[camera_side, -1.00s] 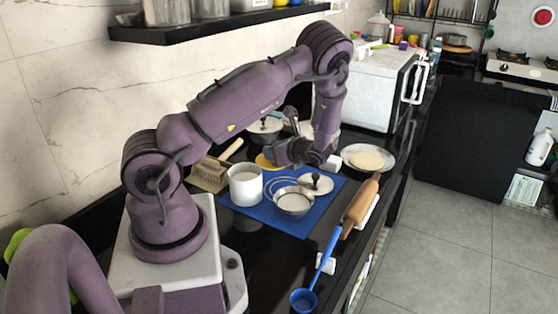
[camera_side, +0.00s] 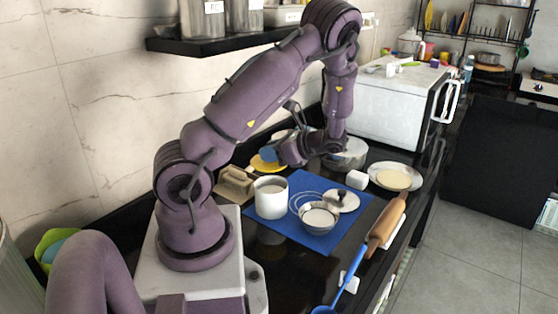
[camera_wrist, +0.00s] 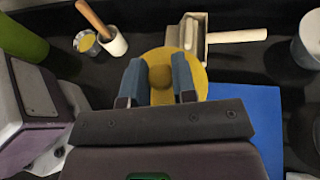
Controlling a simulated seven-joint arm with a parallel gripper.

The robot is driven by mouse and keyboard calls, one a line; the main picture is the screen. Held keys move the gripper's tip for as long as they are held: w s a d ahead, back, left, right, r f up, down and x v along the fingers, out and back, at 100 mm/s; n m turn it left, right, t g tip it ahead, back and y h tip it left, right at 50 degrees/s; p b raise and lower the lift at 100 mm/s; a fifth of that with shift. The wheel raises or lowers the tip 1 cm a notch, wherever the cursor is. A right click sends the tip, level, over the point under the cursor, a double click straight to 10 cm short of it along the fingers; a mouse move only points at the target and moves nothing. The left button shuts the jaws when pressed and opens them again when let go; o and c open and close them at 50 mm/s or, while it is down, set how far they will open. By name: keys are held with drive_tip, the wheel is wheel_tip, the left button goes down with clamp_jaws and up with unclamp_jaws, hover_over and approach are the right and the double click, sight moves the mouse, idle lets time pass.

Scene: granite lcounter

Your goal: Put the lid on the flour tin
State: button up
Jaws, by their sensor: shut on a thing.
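The yellow lid (camera_side: 264,163) is a round disc with a knob, left of the blue mat's far part in the side view. In the wrist view, the lid (camera_wrist: 160,58) lies below my gripper (camera_wrist: 159,80), whose two blue fingers stand on either side of the knob. My gripper (camera_side: 270,154) is shut on this knob. I cannot tell whether the lid touches the counter. The flour tin (camera_side: 271,203) is a white, open cylinder with pale contents, upright at the mat's left edge. Part of it shows at the right of the wrist view (camera_wrist: 309,42).
A beige wooden tool (camera_side: 236,183) lies close to the lid. The blue mat (camera_side: 300,243) also bears a metal bowl (camera_side: 319,217) and a black-knobbed pale lid (camera_side: 342,201). A rolling pin (camera_side: 386,222) and a plate (camera_side: 396,176) are to the right. A wall shelf (camera_side: 215,42) hangs behind.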

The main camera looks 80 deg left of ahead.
sight(273, 164)
drive_tip(key=shift+w+d+r+n, duration=0.1)
drive_tip(key=shift+w+r+n, duration=0.05)
drive_tip(key=shift+w+n, duration=0.15)
drive_tip(key=shift+s+d+h, duration=0.1)
drive_tip(key=shift+d+h, duration=0.05)
drive_tip(key=shift+h, duration=0.25)
drive_tip(key=shift+f, duration=2.3)
drive_tip(key=shift+f+g, duration=0.3)
drive_tip(key=shift+f, duration=0.8)
drive_tip(key=o, duration=1)
drive_tip(key=shift+c, duration=0.2)
